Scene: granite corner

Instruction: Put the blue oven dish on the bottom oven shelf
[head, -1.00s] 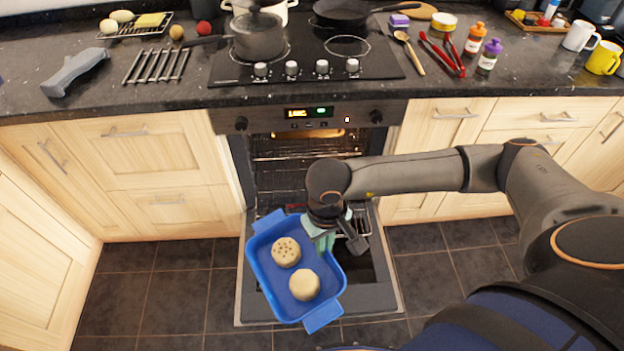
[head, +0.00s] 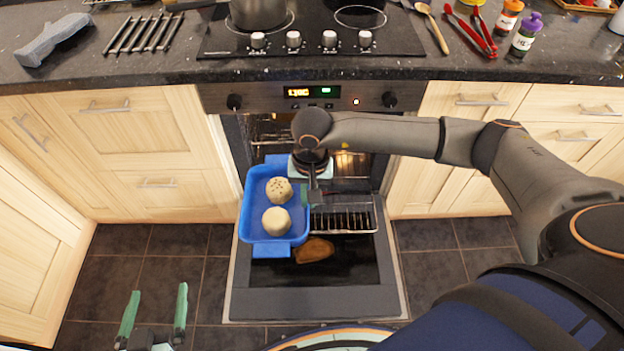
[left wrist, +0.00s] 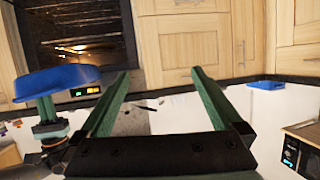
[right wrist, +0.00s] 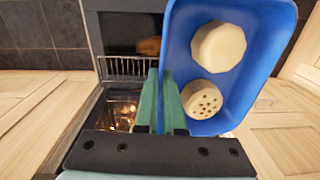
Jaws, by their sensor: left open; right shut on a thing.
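The blue oven dish (head: 248,208) holds two round buns, one plain (head: 276,221) and one speckled (head: 279,189). My right gripper (head: 312,192) is shut on the dish's right wall and holds it in front of the open oven, above the lowered door (head: 270,302). The dish (right wrist: 270,75) and the closed fingers (right wrist: 160,95) show in the right wrist view. A wire shelf (head: 345,219) sticks out of the oven to the right of the dish. My left gripper (head: 153,312) is open and empty at the lower left, well apart from the dish. My right arm hides part of the oven cavity.
A brown item (head: 313,250) shows low, just beyond the dish's near right corner. Wooden cabinets (head: 150,150) flank the oven. The counter (head: 130,65) above carries a pot, a rack and bottles. Tiled floor (head: 170,270) is clear left of the door.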

